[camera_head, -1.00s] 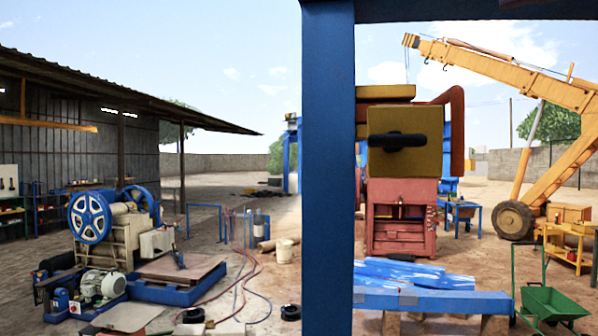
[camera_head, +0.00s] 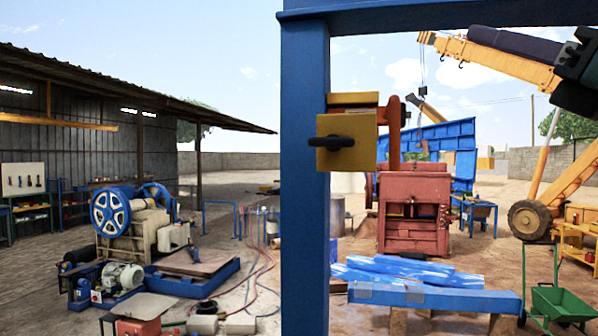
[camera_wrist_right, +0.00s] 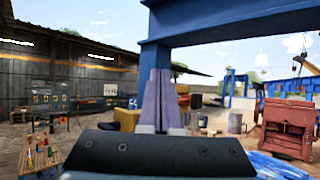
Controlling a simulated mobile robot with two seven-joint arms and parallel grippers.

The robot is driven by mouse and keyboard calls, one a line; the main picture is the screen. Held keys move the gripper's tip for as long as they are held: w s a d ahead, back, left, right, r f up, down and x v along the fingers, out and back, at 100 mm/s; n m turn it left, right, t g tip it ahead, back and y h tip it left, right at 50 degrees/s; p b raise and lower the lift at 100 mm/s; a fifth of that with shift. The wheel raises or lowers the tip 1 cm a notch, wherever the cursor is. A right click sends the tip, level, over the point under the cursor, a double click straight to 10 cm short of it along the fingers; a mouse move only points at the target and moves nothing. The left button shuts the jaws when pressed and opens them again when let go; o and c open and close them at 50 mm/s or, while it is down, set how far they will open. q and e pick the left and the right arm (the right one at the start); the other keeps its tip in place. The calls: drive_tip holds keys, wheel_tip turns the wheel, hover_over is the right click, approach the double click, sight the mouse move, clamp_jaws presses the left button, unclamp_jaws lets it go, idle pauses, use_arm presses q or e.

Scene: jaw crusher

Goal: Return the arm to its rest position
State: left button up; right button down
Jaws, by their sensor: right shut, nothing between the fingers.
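My right gripper (camera_head: 580,65) is dark and shows at the upper right edge of the head view, in front of the yellow crane boom. In the right wrist view its two grey fingers (camera_wrist_right: 160,105) point up and stand pressed together, with nothing between them. Behind them is a blue post and beam; I see no contact with it. My left gripper is not in view.
A blue post (camera_head: 305,200) with a crossbeam stands close in front. A yellow box (camera_head: 350,155) with a black handle is at the post. Behind are a red machine (camera_head: 413,200), blue beams (camera_head: 430,298), a green wheelbarrow (camera_head: 560,305) and a yellow crane (camera_head: 490,55).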

drive_tip(key=s+d+f+m+g+h, duration=0.25)
drive_tip(key=f+m+h, duration=0.45)
drive_tip(key=f+m, duration=0.65)
drive_tip(key=s+d+f+m+g+h, duration=0.25)
drive_tip(key=f+m+h, duration=0.45)
drive_tip(key=f+m, duration=0.65)
drive_tip(key=s+a+f+m+g+y, duration=0.1)
drive_tip(key=s+a+f+m+g, duration=0.2)
drive_tip(key=s+f+m+g, duration=0.3)
drive_tip(key=s+a+f+m+g+y, duration=0.1)
drive_tip(key=s+a+f+m+g, duration=0.3)
drive_tip(key=s+f, duration=0.5)
drive_tip(key=s+m+g, duration=0.2)
drive_tip(key=s, duration=0.6)
drive_tip(key=shift+a+f+m, duration=0.2)
drive_tip(key=shift+f+m, duration=0.2)
drive_tip(key=c, duration=1.6)
unclamp_jaws()
